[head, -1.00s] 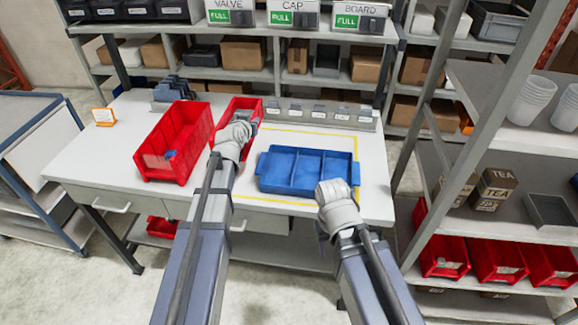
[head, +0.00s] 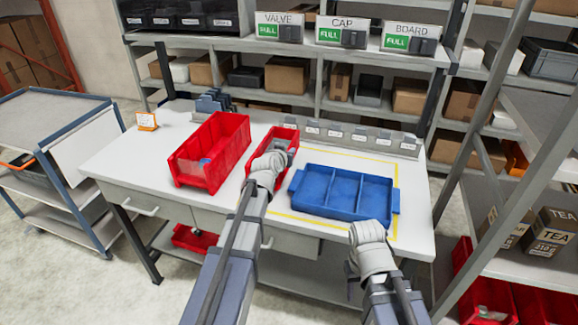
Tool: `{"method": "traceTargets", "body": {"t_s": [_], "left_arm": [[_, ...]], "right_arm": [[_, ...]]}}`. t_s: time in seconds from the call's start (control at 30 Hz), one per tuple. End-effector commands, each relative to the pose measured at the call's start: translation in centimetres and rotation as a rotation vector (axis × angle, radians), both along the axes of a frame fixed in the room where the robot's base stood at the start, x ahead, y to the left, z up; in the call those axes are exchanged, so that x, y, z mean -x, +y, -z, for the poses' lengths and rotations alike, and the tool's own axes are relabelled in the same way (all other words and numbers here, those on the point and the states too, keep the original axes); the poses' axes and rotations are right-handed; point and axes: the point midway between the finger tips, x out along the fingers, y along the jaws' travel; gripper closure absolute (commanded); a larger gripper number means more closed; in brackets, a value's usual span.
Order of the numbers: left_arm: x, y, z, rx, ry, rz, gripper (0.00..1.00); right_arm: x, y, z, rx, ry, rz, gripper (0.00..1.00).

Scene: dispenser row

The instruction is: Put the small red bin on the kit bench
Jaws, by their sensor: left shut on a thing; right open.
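The small red bin (head: 289,134) appears to rest on the white kit bench (head: 140,160), between a larger red bin and the blue tray. My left gripper (head: 270,164) is at its near end, shut on it. The gripper hides the bin's near part, and the fingertips are hard to make out. My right gripper (head: 366,236) is open and empty at the bench's front edge, just in front of the blue tray. Its fingers are mostly hidden by the wrist.
A large red bin (head: 214,150) stands close on the left. The divided blue tray (head: 343,192) lies inside a yellow outline on the right. A row of grey labelled holders (head: 345,134) lines the back. The bench's left end is mostly clear, with an orange-framed card (head: 147,120).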

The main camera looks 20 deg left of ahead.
Motion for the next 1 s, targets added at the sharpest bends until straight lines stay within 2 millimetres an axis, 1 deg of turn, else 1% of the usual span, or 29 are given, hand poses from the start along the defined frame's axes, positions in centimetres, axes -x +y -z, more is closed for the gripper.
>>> {"method": "traceTargets", "body": {"t_s": [0.07, 0.17, 0.43, 0.73, 0.87, 0.9, 1.0], "left_arm": [[0.0, 0.0, 0.0, -0.001, -0.002, -0.001, 1.00], [0.0, 0.0, 0.7, -0.001, -0.002, -0.001, 1.00], [0.0, 0.0, 3.7, -0.001, -0.002, -0.001, 1.00], [0.0, 0.0, 3.5, -0.001, -0.002, -0.001, 1.00], [0.0, 0.0, 3.9, -0.001, -0.002, -0.001, 1.00], [0.0, 0.0, 3.9, 0.000, 0.000, 0.000, 0.84], [0.0, 0.0, 3.8, 0.000, 0.000, 0.000, 0.73]], "right_arm": [[0.0, 0.0, 0.0, 0.000, 0.000, 0.000, 0.50], [0.0, 0.0, 0.7, 0.000, 0.000, 0.000, 0.50], [0.0, 0.0, 3.7, 0.000, 0.000, 0.000, 0.50], [0.0, 0.0, 3.6, 0.000, 0.000, 0.000, 0.50], [0.0, 0.0, 3.9, 0.000, 0.000, 0.000, 0.50], [0.0, 0.0, 3.9, 0.000, 0.000, 0.000, 0.50], [0.0, 0.0, 3.8, 0.000, 0.000, 0.000, 0.50]]}}
